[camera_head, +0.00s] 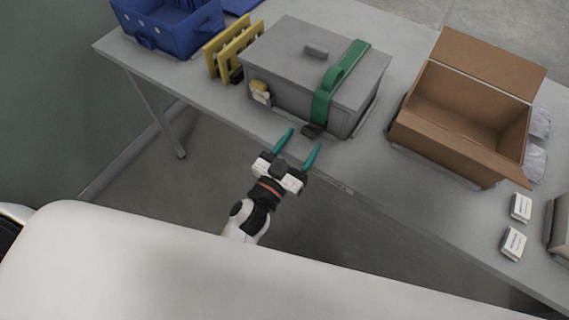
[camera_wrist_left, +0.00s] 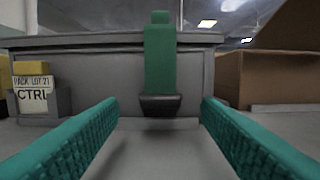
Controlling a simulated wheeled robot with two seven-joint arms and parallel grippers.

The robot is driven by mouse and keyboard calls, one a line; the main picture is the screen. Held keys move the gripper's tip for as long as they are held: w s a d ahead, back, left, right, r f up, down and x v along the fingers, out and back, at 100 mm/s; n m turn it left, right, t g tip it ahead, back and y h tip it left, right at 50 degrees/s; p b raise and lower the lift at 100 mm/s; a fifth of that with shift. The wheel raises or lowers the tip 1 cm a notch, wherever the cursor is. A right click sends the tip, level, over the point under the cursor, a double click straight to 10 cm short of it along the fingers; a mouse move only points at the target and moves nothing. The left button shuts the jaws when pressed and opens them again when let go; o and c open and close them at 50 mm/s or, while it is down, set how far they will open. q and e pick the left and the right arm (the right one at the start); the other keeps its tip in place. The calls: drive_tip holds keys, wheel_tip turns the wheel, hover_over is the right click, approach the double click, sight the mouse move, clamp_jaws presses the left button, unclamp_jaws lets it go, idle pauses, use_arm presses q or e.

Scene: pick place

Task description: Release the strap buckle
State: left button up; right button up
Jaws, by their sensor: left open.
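A green strap (camera_head: 331,85) runs over the lid and down the front of a grey lidded case (camera_head: 280,80) on the table. A dark buckle (camera_head: 312,131) sits at the strap's lower end by the case's front base. In the left wrist view the strap (camera_wrist_left: 160,55) hangs down to the buckle (camera_wrist_left: 160,105), centred ahead of the fingers. My left gripper (camera_head: 298,146) is open and empty, its teal fingers apart just in front of the buckle, near the table's front edge. I see no contact with the buckle. My right gripper is not in view.
An open cardboard box (camera_head: 468,120) stands right of the case. A yellow rack (camera_head: 234,50) and a blue bin (camera_head: 168,28) stand to the left. Small white boxes (camera_head: 514,243) lie at the right. A labelled block (camera_wrist_left: 36,90) sits left of the strap.

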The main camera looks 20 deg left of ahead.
use_arm(q)
drive_tip(key=v, duration=0.8)
drive_tip(key=shift+s+b, duration=0.3)
drive_tip(key=shift+b, duration=0.15)
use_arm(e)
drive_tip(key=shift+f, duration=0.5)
use_arm(q)
drive_tip(key=shift+a, duration=0.1)
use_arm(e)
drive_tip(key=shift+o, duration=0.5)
